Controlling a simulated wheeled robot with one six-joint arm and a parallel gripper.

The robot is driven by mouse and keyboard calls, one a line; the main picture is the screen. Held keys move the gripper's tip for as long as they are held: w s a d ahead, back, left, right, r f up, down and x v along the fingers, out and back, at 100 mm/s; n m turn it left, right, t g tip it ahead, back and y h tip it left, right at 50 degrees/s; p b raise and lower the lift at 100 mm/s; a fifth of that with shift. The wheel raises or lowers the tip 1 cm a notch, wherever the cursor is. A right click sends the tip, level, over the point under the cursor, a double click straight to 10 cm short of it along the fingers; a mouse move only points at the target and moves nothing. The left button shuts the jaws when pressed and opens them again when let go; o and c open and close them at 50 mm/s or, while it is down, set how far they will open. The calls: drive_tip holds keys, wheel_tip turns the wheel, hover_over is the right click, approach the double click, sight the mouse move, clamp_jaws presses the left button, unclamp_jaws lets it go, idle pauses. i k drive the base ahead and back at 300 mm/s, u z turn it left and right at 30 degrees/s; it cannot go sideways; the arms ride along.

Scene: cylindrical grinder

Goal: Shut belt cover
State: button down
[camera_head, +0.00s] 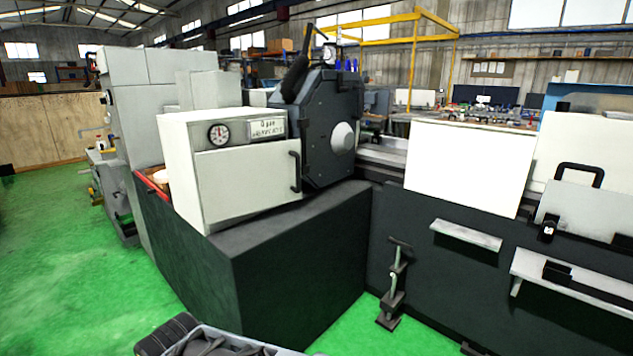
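No part is labelled as the belt cover, so I cannot tell for sure which one it is. A white box-shaped housing (230,190) with a round gauge and a small label sits on the dark machine base. Its front panel (250,182) has a black vertical handle (295,172) at the right edge and looks about flush with the housing. At the right, a light panel (575,208) carries a black loop handle (579,174). A plain white panel (468,168) stands left of it. My gripper is not in view; only dark and grey parts of my own body show at the bottom.
A dark many-sided wheel guard (330,128) stands right of the housing. The dark machine base (290,265) juts toward me. A pedal-like stand (394,285) and small ledges (466,235) stick out at the right. Green floor (70,270) is open at the left.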

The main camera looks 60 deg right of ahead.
sight(236, 181)
drive_tip(key=k, duration=0.9)
drive_tip(key=z, duration=0.9)
drive_tip(key=i, duration=0.6)
drive_tip(key=z, duration=0.5)
